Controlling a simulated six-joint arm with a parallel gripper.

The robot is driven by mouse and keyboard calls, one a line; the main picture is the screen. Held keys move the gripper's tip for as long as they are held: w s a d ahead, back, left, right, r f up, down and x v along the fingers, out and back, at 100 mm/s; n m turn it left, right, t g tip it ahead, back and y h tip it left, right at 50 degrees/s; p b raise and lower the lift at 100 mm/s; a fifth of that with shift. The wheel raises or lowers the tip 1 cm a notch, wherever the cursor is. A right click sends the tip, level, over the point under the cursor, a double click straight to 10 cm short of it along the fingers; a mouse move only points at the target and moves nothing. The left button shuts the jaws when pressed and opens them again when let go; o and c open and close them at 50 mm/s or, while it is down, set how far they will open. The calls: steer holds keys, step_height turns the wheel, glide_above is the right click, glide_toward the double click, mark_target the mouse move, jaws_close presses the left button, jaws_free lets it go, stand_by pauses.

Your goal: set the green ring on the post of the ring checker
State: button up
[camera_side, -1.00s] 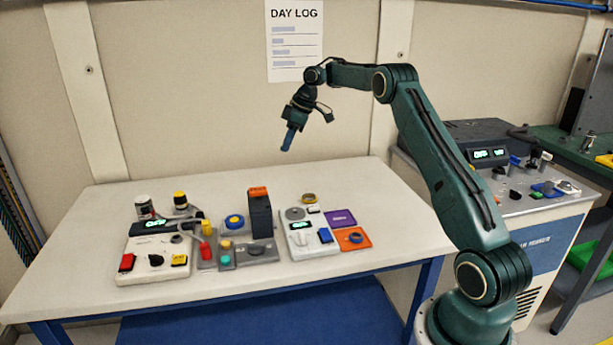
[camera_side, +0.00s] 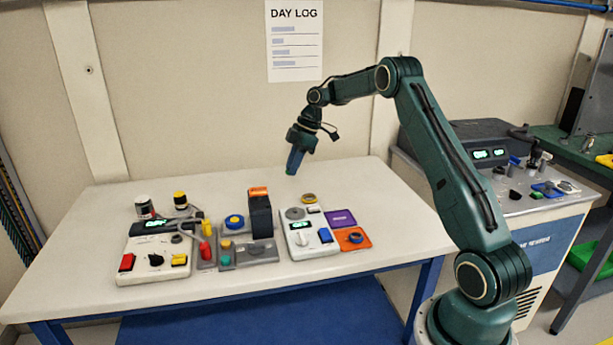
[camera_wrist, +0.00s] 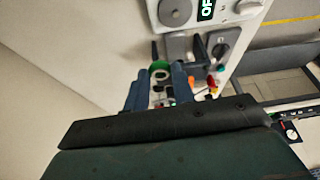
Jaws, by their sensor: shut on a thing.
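My gripper (camera_side: 293,166) is above the back of the white table, clear of everything on it. In the wrist view my gripper (camera_wrist: 160,80) is shut on the green ring (camera_wrist: 159,67), held between the blue fingertips. The ring cannot be made out in the side view. A white unit (camera_side: 311,244) with a lit display and a round grey disc stands below and in front of my gripper; part of it shows in the wrist view (camera_wrist: 235,12). I cannot tell for sure which unit is the ring checker, and no post is clear.
A dark upright block (camera_side: 261,216) stands left of the white unit. Another white panel (camera_side: 150,268) is at the far left. The table's back right is clear.

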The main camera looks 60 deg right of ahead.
mark_target(294, 213)
steer(key=shift+s+a+f+n+g, duration=0.15)
steer(key=shift+s+a+f+n, duration=0.45)
steer(key=shift+s+f, duration=0.2)
steer(key=shift+s+a+f+n+g, duration=0.15)
steer(key=shift+s+a+f+n, duration=0.45)
steer(key=shift+s+f, duration=0.15)
steer(key=shift+f+y, duration=0.15)
steer(key=shift+y, duration=0.15)
steer(key=shift+f, duration=3.2)
steer(key=shift+f, duration=0.6)
steer(key=o, duration=1)
steer(key=shift+d+r, duration=0.1)
